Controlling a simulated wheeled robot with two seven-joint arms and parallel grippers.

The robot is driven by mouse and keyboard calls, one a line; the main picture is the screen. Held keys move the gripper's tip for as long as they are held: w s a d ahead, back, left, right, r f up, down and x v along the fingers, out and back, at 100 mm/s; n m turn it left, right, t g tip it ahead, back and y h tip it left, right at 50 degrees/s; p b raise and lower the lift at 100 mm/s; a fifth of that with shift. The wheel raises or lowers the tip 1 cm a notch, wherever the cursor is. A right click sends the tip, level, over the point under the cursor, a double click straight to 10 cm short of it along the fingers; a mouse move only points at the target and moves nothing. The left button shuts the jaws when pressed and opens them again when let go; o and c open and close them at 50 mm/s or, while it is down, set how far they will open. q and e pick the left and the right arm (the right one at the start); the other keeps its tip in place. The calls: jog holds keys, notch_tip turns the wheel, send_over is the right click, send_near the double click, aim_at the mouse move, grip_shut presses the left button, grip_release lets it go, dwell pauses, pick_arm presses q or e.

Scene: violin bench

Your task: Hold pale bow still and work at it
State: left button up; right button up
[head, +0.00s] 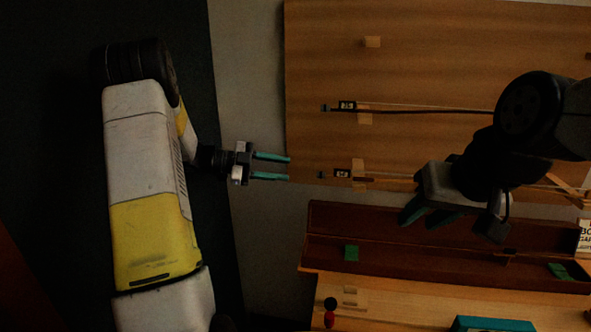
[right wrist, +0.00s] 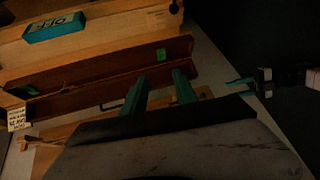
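Two bows lie on holders on the wooden board, one above the other in the head view. The upper bow (head: 430,111) has a dark stick. The lower, paler bow (head: 385,180) has its dark frog end at the left, and my right arm hides part of its length. My left gripper (head: 290,168) is open and empty, left of the pale bow's frog end and apart from it. My right gripper (head: 419,221) is over the open case, below the pale bow in the picture; its fingers (right wrist: 160,90) stand apart with nothing seen between them.
The long red-brown open case (head: 325,215) holds green blocks (head: 351,252) at its ends.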

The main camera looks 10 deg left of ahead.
jog(key=w+d+f+n+g+h, duration=0.1)
jog(key=w+d+n+h, duration=0.2)
jog(key=w, duration=0.6)
jog(key=w+d+f+n+g+h, duration=0.1)
jog(key=w+d+n+g+h, duration=0.1)
jog(key=w+d+n, duration=0.5)
jog(key=w+d+f+n+g+h, duration=0.2)
jog(key=w+d+n+h, duration=0.2)
jog(key=w+n, duration=0.6)
jog(key=shift+w+d, duration=0.25)
jog(key=shift+w, duration=0.55)
jog(key=shift+w+d, duration=0.25)
jog(key=shift+w, duration=0.55)
jog(key=a+m, duration=0.1)
jog(key=a, duration=0.1)
jog(key=a+m+g+y, duration=0.1)
jog(key=a, duration=0.1)
jog(key=a+f+m+y, duration=0.1)
jog(key=a, duration=0.1)
jog(key=shift+w, duration=0.4)
jog(key=d, duration=1.1)
jog(key=shift+s+d, duration=0.25)
jog(key=shift+s, duration=0.05)
jog(key=shift+d+f, duration=0.25)
jog(key=shift+f, duration=0.4)
